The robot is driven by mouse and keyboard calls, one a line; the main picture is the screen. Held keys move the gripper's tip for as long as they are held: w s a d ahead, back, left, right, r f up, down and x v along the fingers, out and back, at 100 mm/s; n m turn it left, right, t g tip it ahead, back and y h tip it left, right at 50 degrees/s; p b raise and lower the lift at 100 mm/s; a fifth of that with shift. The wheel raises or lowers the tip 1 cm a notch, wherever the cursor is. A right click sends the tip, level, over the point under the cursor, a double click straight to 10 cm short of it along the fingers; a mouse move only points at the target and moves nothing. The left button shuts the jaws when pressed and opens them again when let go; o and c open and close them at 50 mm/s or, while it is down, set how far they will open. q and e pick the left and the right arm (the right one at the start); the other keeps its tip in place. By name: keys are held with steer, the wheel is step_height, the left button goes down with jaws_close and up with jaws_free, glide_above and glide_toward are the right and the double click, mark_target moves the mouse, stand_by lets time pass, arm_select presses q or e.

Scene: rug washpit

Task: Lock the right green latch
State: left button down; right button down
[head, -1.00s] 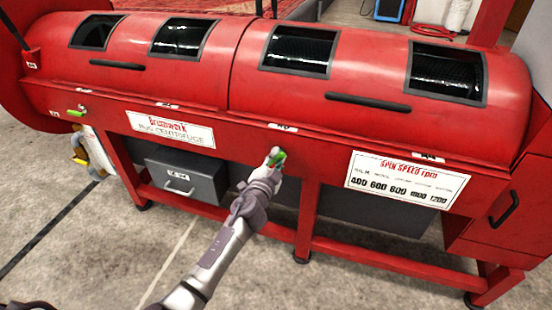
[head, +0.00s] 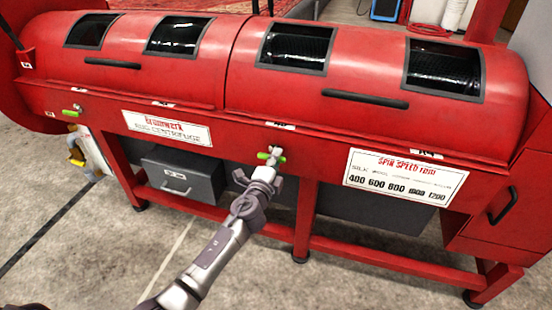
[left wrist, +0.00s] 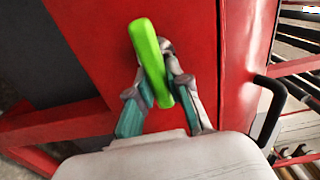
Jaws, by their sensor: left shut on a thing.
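The right green latch (head: 263,156) is a short green bar on the red front rail of the centrifuge, under the right drum lid. In the head view it lies nearly level, partly hidden by my left gripper (head: 268,165). In the left wrist view the green bar (left wrist: 150,58) stands steeply, leaning slightly, between the fingers of my left gripper (left wrist: 161,88), which is shut on it. The left green latch (head: 71,113) lies nearly level at the far left of the rail. My right gripper is not in view.
The red centrifuge (head: 215,95) fills the scene. A grey drawer box (head: 185,181) sits below it, left of my arm. A white spin speed sign (head: 404,178) is to the right, with a black side handle (head: 504,206) beyond. The concrete floor in front is clear.

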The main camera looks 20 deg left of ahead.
arm_select(q)
steer(key=shift+a+m, duration=0.15)
steer(key=shift+m, duration=0.15)
steer(key=c, duration=1.1)
jaws_free()
steer(key=s, duration=1.2)
steer(key=shift+a, duration=0.2)
